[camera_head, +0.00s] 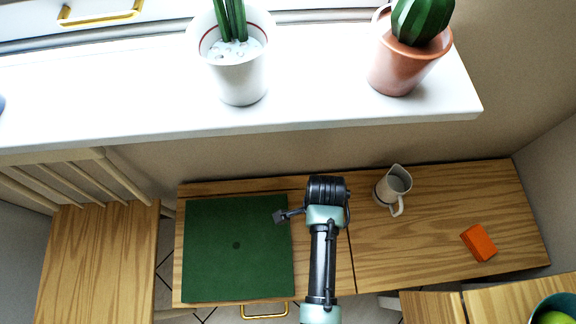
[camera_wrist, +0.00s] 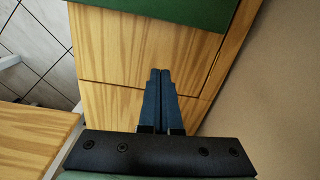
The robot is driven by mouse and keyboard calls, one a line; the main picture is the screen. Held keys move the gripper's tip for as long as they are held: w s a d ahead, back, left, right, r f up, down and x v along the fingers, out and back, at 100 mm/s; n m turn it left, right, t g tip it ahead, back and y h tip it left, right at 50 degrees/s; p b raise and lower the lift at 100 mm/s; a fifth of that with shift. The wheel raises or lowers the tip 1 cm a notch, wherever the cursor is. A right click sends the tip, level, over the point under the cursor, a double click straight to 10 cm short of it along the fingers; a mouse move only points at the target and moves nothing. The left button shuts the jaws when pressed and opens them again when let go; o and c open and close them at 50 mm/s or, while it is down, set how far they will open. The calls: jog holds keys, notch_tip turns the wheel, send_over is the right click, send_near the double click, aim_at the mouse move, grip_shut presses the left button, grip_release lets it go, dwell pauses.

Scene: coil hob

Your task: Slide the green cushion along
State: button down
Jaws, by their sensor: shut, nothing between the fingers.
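The green cushion (camera_head: 237,268) is a flat dark green square with a small dark spot in its middle. It lies on the left part of the wooden bench top (camera_head: 420,262). My gripper (camera_head: 279,216) is shut and empty at the cushion's right edge in the head view; I cannot tell whether it touches it. In the wrist view the two dark fingers of my gripper (camera_wrist: 160,72) are together over bare wood, and the cushion (camera_wrist: 165,12) shows beyond the tips at the top.
A white jug (camera_head: 394,187) and an orange block (camera_head: 479,242) stand on the right part of the bench top. A windowsill (camera_head: 130,95) with a white plant pot (camera_head: 240,80) and a terracotta pot (camera_head: 396,68) runs behind. A gap with tiled floor separates another wooden surface (camera_head: 98,255) at left.

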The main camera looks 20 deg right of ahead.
jog(key=f+b, duration=0.1)
jog(key=f, duration=0.2)
jog(key=f+b, duration=0.1)
jog(key=f, duration=0.3)
jog(key=f+b, duration=0.2)
jog(key=f, duration=0.1)
jog(key=shift+s+a+f, duration=0.1)
jog(key=shift+s+f, duration=0.1)
jog(key=shift+s, duration=0.1)
jog(key=a, duration=0.3)
jog(key=shift+w, duration=0.35)
jog(key=shift+w+a, duration=0.1)
jog(key=shift+a, duration=0.4)
